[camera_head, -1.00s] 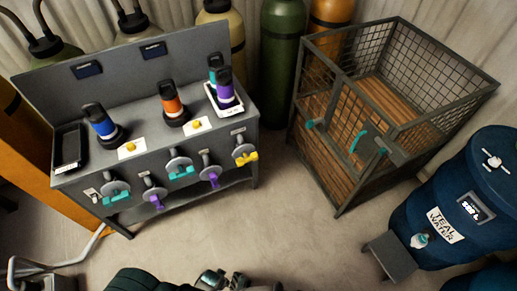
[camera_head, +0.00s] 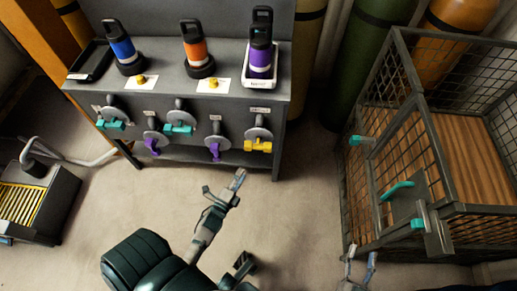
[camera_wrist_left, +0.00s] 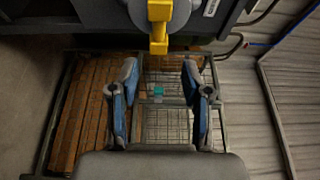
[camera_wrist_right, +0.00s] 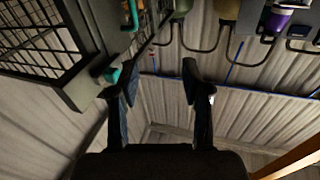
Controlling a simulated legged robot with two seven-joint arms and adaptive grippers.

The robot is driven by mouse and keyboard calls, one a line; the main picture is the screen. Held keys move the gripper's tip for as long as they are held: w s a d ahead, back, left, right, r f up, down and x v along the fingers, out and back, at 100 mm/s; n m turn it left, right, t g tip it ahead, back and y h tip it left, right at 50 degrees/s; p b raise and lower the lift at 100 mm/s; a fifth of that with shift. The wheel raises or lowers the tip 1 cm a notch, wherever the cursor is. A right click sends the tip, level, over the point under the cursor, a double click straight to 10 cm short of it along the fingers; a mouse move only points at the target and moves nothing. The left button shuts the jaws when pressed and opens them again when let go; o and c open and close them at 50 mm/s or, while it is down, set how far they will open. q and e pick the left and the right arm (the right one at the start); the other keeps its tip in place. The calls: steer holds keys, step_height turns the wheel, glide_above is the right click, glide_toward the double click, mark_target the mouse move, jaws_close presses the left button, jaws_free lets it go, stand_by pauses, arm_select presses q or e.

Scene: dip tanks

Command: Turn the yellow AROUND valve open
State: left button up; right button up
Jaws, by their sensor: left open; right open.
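The yellow valve handle (camera_head: 258,146) is at the right end of the grey bench's front panel, on a round grey disc. It also shows in the left wrist view (camera_wrist_left: 159,24), at the top middle, beyond the fingertips. My left gripper (camera_head: 223,186) is open and empty, below and left of the yellow handle in the head view and apart from it. Its fingers show in the left wrist view (camera_wrist_left: 160,76). My right gripper (camera_head: 360,266) is at the lower edge by the cage; in the right wrist view (camera_wrist_right: 160,76) it is open and empty.
Teal handles (camera_head: 178,129) and purple handles (camera_head: 215,150) sit left of the yellow one. Bottles, including a purple one (camera_head: 260,55), stand on the bench top. A mesh cage (camera_head: 440,180) stands at the right. The floor before the bench is partly clear.

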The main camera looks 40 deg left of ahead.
arm_select(q)
steer(key=b, duration=0.1)
glide_toward(256, 149)
steer(key=w, duration=0.5)
steer(key=w+a+b, duration=0.1)
steer(key=w, duration=0.2)
steer(key=shift+w+a+f+b, duration=0.2)
steer(key=shift+w+a+b, duration=0.1)
steer(key=shift+w, duration=0.1)
steer(key=shift+w+r, duration=0.1)
steer(key=shift+w, duration=0.45)
steer(key=shift+w+d+r, duration=0.1)
steer(key=shift+d+r, duration=0.05)
arm_select(e)
step_height(256, 149, up, 6)
steer(key=s+t+y, duration=0.1)
steer(key=t, duration=0.4)
steer(key=shift+s+m+t, duration=0.3)
steer(key=shift+s, duration=0.1)
arm_select(q)
jaws_close()
arm_select(e)
steer(key=shift+a, duration=0.1)
